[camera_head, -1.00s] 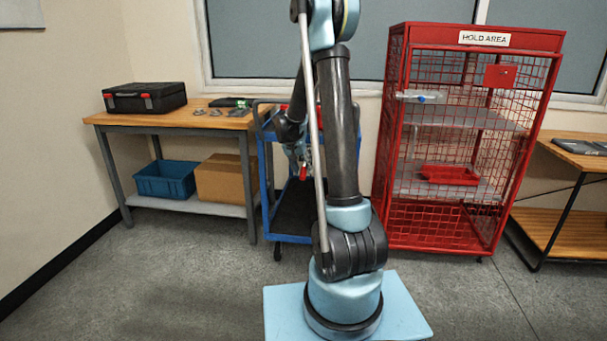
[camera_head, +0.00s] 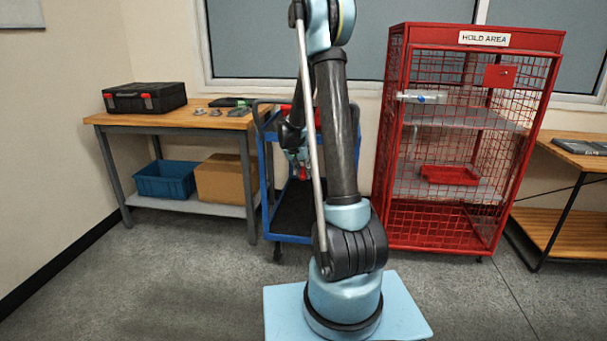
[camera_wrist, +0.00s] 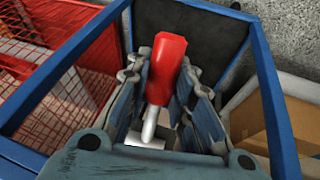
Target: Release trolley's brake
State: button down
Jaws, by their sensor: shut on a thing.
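The blue trolley (camera_head: 264,190) stands behind my arm, between the bench and the red cage; my arm hides much of it. The brake lever has a red handle (camera_wrist: 165,68) on a pale metal stem (camera_wrist: 150,125) in the wrist view. It shows as a small red spot in the head view (camera_head: 303,174). My gripper (camera_wrist: 163,85) is shut on the red handle, one finger on each side. The handle's top stands clear between the fingers. My gripper looks small in the head view (camera_head: 299,157), in front of the trolley.
A wooden bench (camera_head: 170,121) on the left holds a black case (camera_head: 145,97). Below it are a blue bin (camera_head: 165,180) and a cardboard box (camera_head: 219,180). A red mesh cage (camera_head: 465,38) stands close on the right. Floor at front left is clear.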

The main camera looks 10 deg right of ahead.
jog(key=shift+r, duration=0.1)
jog(key=shift+s+a+r+g+y, duration=0.1)
jog(key=shift+s+r+g+y, duration=0.15)
jog(key=shift+r+g, duration=0.35)
jog(key=shift+s+r+g+y, duration=0.1)
jog(key=shift+r+g+y, duration=0.15)
jog(key=shift+g, duration=0.55)
jog(key=c, duration=1.4)
grip_release()
jog(key=shift+o, duration=0.2)
jog(key=v, duration=1.2)
